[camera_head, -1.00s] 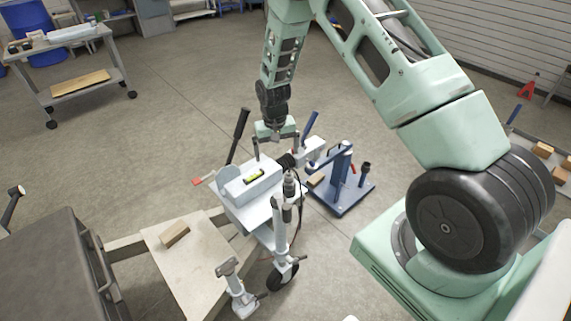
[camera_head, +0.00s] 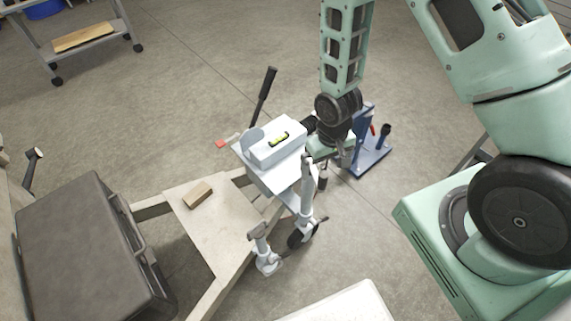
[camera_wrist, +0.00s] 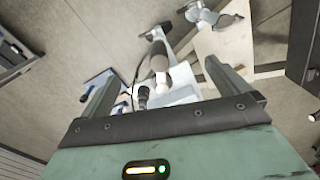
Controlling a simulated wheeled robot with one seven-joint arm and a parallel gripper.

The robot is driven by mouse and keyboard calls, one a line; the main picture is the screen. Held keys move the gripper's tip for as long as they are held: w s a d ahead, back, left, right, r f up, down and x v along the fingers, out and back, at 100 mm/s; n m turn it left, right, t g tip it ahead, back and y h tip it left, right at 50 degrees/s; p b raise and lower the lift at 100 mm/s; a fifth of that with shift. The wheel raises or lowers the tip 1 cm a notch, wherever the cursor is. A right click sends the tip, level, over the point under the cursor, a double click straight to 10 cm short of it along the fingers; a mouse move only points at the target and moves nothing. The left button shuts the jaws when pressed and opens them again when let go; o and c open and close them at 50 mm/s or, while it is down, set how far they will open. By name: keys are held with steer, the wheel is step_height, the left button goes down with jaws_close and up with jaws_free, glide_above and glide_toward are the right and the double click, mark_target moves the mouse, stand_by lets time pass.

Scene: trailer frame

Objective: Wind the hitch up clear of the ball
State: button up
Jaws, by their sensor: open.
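My gripper (camera_head: 327,163) is just right of the hitch, pointing down, partly hidden by my wrist. In the wrist view my gripper (camera_wrist: 162,70) is open. A pale rounded post end (camera_wrist: 160,64) and a dark-tipped cylinder (camera_wrist: 143,96) show between and beyond its fingers. I cannot tell whether either finger touches anything. The ball is hidden.
A blue stand (camera_head: 372,158) is right behind my gripper. A black lever (camera_head: 265,95) rises behind the hitch. A wood block (camera_head: 198,195) lies on the frame's plate (camera_head: 215,230). A dark case (camera_head: 85,250) is at left. Open floor lies behind.

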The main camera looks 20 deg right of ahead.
mark_target(325, 174)
step_height(325, 174, down, 6)
steer(key=b, duration=0.4)
steer(key=shift+f, duration=0.2)
jaws_close()
stand_by(1.0)
steer(key=shift+d, duration=0.15)
